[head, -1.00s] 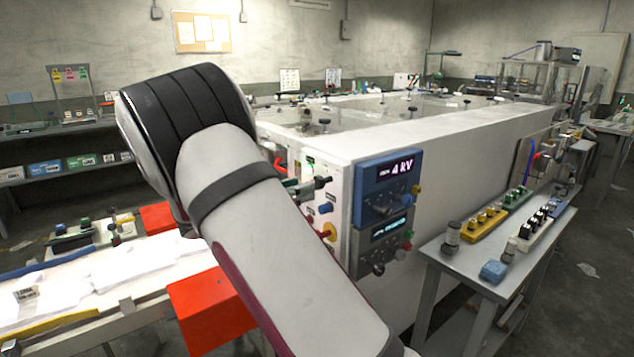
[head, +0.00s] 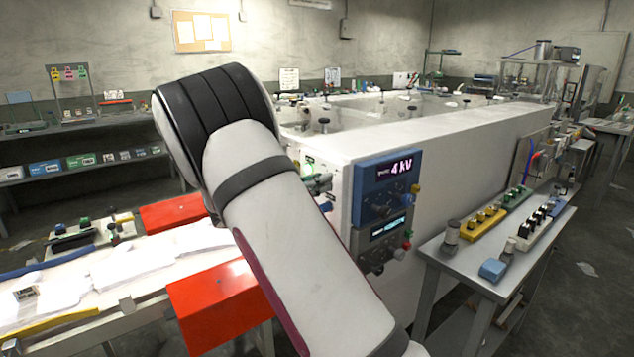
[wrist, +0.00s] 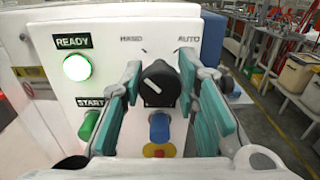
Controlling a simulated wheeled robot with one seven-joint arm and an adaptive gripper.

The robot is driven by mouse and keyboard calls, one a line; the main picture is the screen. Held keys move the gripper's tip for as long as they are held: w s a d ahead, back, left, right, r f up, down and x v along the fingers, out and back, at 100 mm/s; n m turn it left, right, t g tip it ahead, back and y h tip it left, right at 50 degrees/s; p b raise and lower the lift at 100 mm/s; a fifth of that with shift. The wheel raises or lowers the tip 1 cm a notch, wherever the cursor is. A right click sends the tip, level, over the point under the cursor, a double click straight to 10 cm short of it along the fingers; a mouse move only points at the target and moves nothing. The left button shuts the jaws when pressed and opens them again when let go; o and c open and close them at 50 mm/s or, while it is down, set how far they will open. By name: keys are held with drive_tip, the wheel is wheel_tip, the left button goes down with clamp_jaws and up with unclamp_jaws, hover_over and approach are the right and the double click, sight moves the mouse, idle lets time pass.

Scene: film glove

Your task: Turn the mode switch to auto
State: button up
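The mode switch (wrist: 160,84) is a black round knob on the white panel (wrist: 105,22) in the wrist view. Its white pointer line slants up to the left, toward a label that is hard to read; the AUTO label (wrist: 188,38) is up to the right. My gripper (wrist: 160,75) is open, with one teal-padded finger on each side of the knob. I cannot tell whether either finger touches it. In the head view my gripper shows only partly at the panel (head: 318,183), and my arm hides the knob.
A lit green READY lamp (wrist: 77,67) and a green START button (wrist: 89,126) are left of the knob. A blue button (wrist: 159,127) and a red-and-yellow button (wrist: 160,150) sit below it. A blue display box (head: 386,188) adjoins the panel on the right.

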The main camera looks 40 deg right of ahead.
drive_tip(key=shift+m, duration=0.4)
drive_tip(key=m, duration=0.3)
drive_tip(key=shift+s+m, duration=0.1)
drive_tip(key=shift+m, duration=0.3)
drive_tip(key=m, duration=0.4)
drive_tip(key=m+b, duration=0.1)
drive_tip(key=m, duration=0.4)
drive_tip(key=shift+f, duration=0.15)
drive_tip(key=m+b, duration=0.1)
drive_tip(key=m, duration=0.3)
drive_tip(key=shift+s, duration=0.1)
drive_tip(key=shift+f+m, duration=0.1)
drive_tip(key=shift+m, duration=0.2)
drive_tip(key=o, duration=1.2)
drive_tip(key=shift+c, duration=0.2)
drive_tip(key=shift+a, duration=0.15)
